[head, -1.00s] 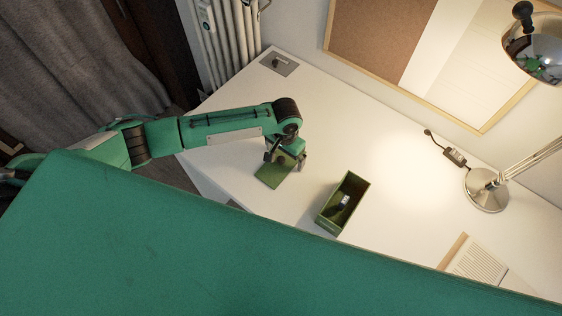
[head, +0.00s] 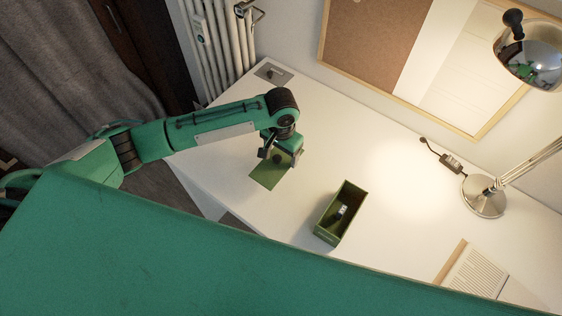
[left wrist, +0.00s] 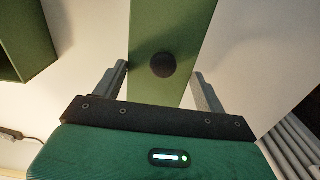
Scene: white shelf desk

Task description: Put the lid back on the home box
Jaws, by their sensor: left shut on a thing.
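The home box (head: 326,231) is a green open-topped box standing on the white desk, with a small dark and light thing (head: 341,211) inside. Part of it shows at upper left in the left wrist view (left wrist: 25,42). The green lid (head: 265,175) is apart from the box, to its left in the head view. My left gripper (head: 278,160) is shut on the lid. In the left wrist view the lid (left wrist: 170,25) lies between the two fingers (left wrist: 162,80), its dark round knob (left wrist: 163,65) showing. My right gripper is not in view.
The white desk (head: 390,200) is clear between the lid and the box. A metal lamp (head: 485,197) with a cable stands at right, and an open book (head: 470,270) lies at lower right. A cork board (head: 365,45) is on the wall behind.

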